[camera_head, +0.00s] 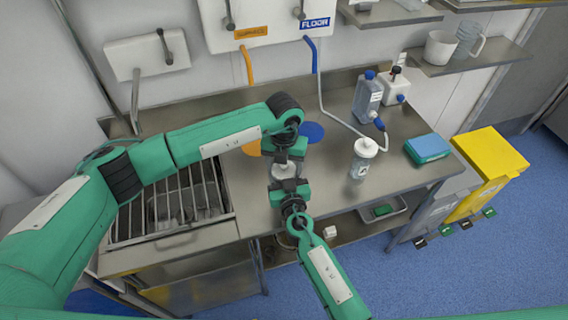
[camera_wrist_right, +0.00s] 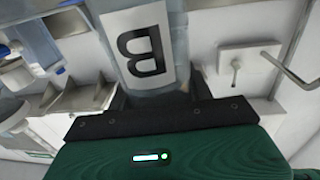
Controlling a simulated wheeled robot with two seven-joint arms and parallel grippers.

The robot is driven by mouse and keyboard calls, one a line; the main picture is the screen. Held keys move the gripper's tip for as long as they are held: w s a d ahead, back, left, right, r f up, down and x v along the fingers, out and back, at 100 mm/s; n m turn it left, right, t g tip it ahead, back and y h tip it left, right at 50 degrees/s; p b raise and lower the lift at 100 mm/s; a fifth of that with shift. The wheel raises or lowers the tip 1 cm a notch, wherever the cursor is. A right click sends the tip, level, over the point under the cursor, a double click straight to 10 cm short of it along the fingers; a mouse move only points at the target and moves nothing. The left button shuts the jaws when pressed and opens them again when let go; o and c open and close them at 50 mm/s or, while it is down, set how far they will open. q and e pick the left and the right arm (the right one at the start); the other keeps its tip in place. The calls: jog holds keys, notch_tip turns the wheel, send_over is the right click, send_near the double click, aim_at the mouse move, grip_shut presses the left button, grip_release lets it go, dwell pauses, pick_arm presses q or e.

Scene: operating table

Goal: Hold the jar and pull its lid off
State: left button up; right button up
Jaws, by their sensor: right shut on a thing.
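A clear jar with a large letter B on its white label (camera_wrist_right: 150,45) fills the middle of the right wrist view, and my right gripper (camera_wrist_right: 155,100) is shut on it. In the head view the pale lid or top of this jar (camera_head: 284,170) shows between my two grippers. My right gripper (camera_head: 285,190) is on its near side. My left gripper (camera_head: 284,155) reaches it from the far side. Whether the left fingers are closed on the lid is hidden. The jar's body is mostly hidden in the head view, and its top is cut off in the wrist view.
A second, white-lidded container (camera_head: 362,160) stands to the right on the steel counter (camera_head: 330,180). Behind it are a blue-capped bottle (camera_head: 367,97) and a white can (camera_head: 396,88). A blue-green box (camera_head: 427,148) lies near the right edge. A sink grate (camera_head: 170,205) is at left.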

pick_arm(q)
jog(key=c, duration=0.6)
jog(key=shift+r, duration=0.2)
jog(key=shift+r, duration=0.95)
jog(key=shift+r, duration=1.95)
pick_arm(e)
jog(key=o, duration=1.5)
